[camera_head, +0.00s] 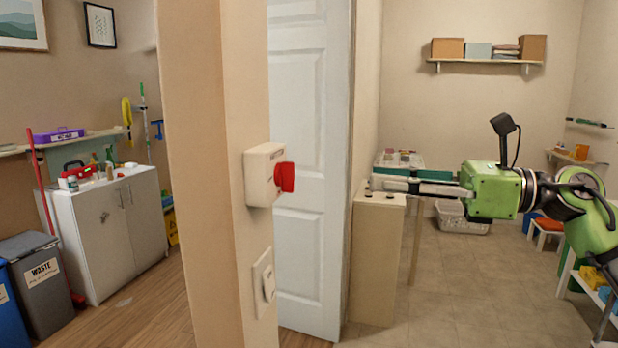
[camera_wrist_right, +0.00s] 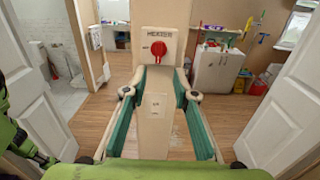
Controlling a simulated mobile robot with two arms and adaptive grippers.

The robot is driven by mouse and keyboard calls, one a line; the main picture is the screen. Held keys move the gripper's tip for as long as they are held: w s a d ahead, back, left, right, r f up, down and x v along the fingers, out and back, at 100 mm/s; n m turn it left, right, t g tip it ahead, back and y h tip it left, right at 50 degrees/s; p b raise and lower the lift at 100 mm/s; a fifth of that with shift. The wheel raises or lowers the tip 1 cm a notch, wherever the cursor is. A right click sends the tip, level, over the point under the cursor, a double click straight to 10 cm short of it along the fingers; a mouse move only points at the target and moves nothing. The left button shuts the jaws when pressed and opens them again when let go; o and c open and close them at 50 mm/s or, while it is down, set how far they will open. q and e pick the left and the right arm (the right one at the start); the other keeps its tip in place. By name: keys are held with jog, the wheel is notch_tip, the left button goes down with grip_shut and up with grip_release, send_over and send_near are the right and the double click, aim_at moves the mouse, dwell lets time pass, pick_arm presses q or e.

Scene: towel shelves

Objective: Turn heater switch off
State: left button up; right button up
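The heater switch is a cream box (camera_head: 263,174) with a red knob (camera_head: 285,177), fixed on the narrow wall post left of the white door in the head view. In the right wrist view the box is marked HEATER and its red knob (camera_wrist_right: 158,51) faces the camera. My right gripper (camera_head: 374,184) points left towards the switch, apart from it. In the wrist view its two fingers (camera_wrist_right: 160,74) are spread with nothing between them, and the knob appears just beyond and above the tips. My left gripper is not in view.
A second plate with a white rocker switch (camera_head: 268,288) sits below the heater box. A white door (camera_head: 308,150) stands behind the post. A pale cabinet (camera_head: 375,265) stands below my right gripper. The floor (camera_head: 460,295) at the right has open room.

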aim_at(294, 170)
jog(key=p+x, duration=0.4)
jog(key=x, duration=0.8)
jog(key=shift+a+r+p, duration=0.15)
jog(key=shift+a+p, duration=0.15)
jog(key=shift+p, duration=0.1)
jog(key=shift+w+a, duration=0.2)
jog(key=shift+a, duration=0.45)
grip_shut()
